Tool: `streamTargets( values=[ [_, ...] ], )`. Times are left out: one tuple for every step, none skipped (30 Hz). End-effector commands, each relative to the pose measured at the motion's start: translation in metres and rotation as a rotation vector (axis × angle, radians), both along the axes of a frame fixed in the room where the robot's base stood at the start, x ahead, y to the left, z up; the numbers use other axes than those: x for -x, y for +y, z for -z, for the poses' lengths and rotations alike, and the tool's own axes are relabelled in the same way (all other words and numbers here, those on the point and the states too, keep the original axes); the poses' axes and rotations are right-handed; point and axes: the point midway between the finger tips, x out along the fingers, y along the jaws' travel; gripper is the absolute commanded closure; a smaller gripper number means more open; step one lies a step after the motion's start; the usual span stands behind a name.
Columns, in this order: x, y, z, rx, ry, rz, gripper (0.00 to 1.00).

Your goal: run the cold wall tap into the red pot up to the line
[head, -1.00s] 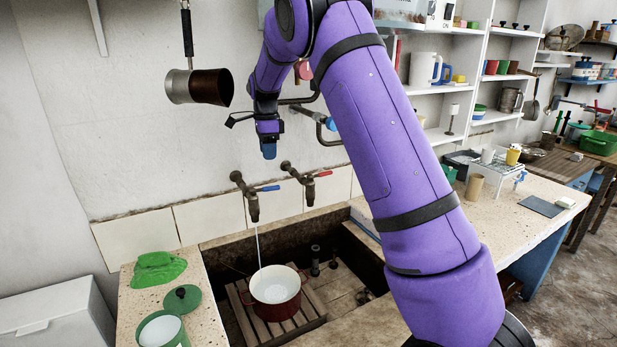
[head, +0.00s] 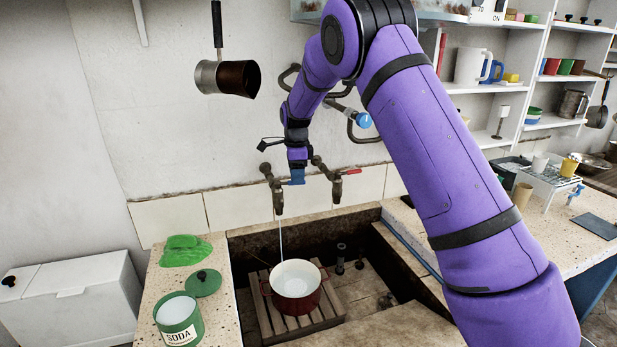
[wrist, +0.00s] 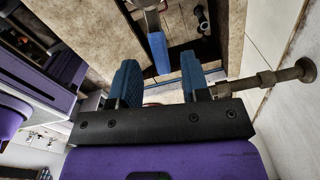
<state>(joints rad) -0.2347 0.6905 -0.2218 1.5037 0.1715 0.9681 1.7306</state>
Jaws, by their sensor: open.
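The red pot (head: 297,288), white inside, stands upright on a wooden slatted rack (head: 331,309) in the stone trough. A thin stream (head: 281,240) falls from the left wall tap (head: 277,195) into it. I cannot make out a fill line or the exact water level. My gripper (head: 297,182) is pointing down at that tap's blue lever, which it largely hides in the head view. In the wrist view the jaws are apart and a blue lever (wrist: 158,52) shows between and just beyond the fingertips. I cannot tell whether they touch it.
A second wall tap with a red lever (head: 347,172) is close on the right. A bent wall pipe with a blue knob (head: 363,120) is above it. A metal pot (head: 228,77) hangs upper left. A SODA tin (head: 179,320) and green cloth (head: 186,250) sit on the left ledge.

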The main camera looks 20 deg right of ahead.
Motion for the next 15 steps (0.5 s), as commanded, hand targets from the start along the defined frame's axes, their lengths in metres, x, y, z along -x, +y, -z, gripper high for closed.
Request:
streamTargets(
  values=[
    [-0.0007,0.0035,0.0051,0.001,0.001,-0.001,0.57],
    [-0.0011,0.0050,0.0070,0.000,0.001,0.000,0.57],
    [-0.0015,0.0065,0.0090,0.000,0.001,0.000,0.57],
    [-0.0017,0.0075,0.0102,0.000,0.001,0.000,0.57],
    [-0.0019,0.0082,0.0111,0.000,0.000,0.000,0.57],
    [-0.0021,0.0088,0.0120,0.000,0.000,0.000,0.57],
    [-0.0022,0.0091,0.0124,0.000,0.000,0.000,0.57],
    [-0.0023,0.0092,0.0127,0.000,0.000,0.000,0.57],
    [-0.0023,0.0093,0.0128,0.000,0.000,0.000,0.57],
    [-0.0023,0.0093,0.0127,0.000,0.000,0.000,0.57],
    [-0.0023,0.0092,0.0127,0.000,0.000,0.000,0.57],
    [-0.0023,0.0092,0.0126,0.000,0.000,0.000,0.57],
    [-0.0022,0.0092,0.0126,0.000,0.000,0.000,0.57],
    [-0.0022,0.0092,0.0126,0.000,0.000,0.000,0.57],
    [-0.0022,0.0092,0.0125,0.000,0.000,0.000,0.67]
  ],
)
